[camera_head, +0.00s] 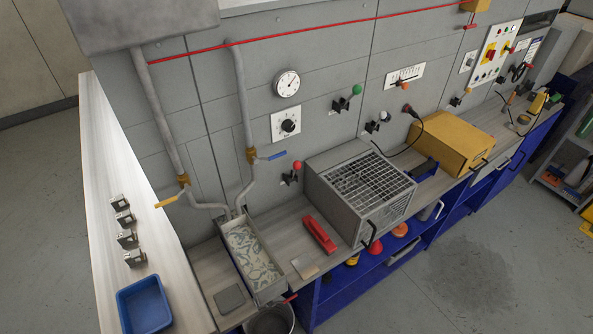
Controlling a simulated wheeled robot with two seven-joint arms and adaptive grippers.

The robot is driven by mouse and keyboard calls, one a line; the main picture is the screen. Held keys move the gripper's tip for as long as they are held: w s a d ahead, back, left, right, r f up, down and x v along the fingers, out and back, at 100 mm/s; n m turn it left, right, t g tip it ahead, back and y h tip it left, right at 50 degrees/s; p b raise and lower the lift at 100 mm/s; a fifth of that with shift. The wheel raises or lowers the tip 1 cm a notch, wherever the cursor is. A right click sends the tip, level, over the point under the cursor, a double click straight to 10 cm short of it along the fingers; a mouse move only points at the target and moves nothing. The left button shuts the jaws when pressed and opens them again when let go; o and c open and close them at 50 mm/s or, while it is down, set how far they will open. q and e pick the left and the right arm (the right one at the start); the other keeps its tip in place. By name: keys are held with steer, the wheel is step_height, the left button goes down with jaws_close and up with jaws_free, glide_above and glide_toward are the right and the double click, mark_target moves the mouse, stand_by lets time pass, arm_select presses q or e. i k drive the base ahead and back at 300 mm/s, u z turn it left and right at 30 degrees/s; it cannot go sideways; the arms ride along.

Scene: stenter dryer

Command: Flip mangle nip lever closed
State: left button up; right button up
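Several ball-knob levers on black brackets are mounted on the grey machine wall. One has a red knob (297,165) and sits low, above the bench between the pipes and the grey grated box. One has a green knob (357,89) and is higher, right of the round gauge. One has a pale knob (384,116) further right. I cannot tell from any readable label which of them is the mangle nip lever, nor whether it is open or closed. Neither of my grippers shows in the head view.
A grey grated box (350,205) and a yellow box (455,143) stand on the bench below the levers. A patterned tray (236,225), red tool (320,234) and blue bin (144,305) are nearer. Pipes with yellow (166,202) and blue (277,155) handles run down the wall.

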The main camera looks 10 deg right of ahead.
mark_target(296, 165)
steer(key=u, duration=1)
steer(key=k, duration=0.9)
steer(key=z, duration=1.25)
steer(key=i, duration=0.5)
steer(key=z, duration=0.15)
